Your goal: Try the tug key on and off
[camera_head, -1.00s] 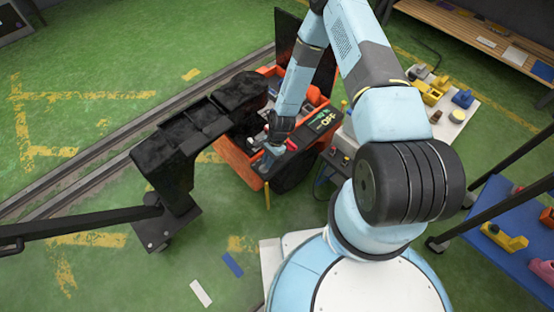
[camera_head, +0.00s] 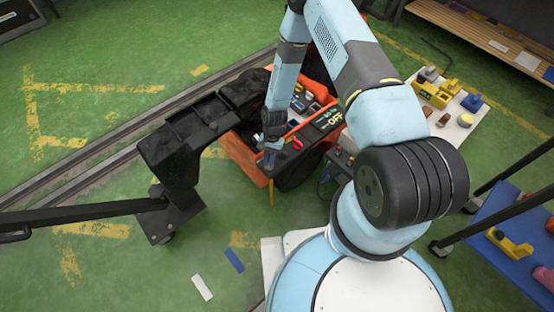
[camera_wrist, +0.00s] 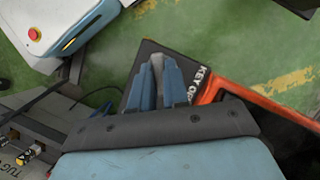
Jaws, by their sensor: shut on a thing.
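In the wrist view my gripper (camera_wrist: 157,72) is shut on a thin grey piece, taken to be the tug key (camera_wrist: 156,62), mostly hidden between the blue fingers. I cannot tell whether the key touches the panel.
A dark frame on a wheeled foot (camera_head: 170,222) stands left of the tug. A white table (camera_head: 480,112) with coloured parts is at the right, near a blue shelf cart (camera_head: 492,213). A grey box marked "TUG" (camera_wrist: 28,128) has a cable. Green floor at left is clear.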

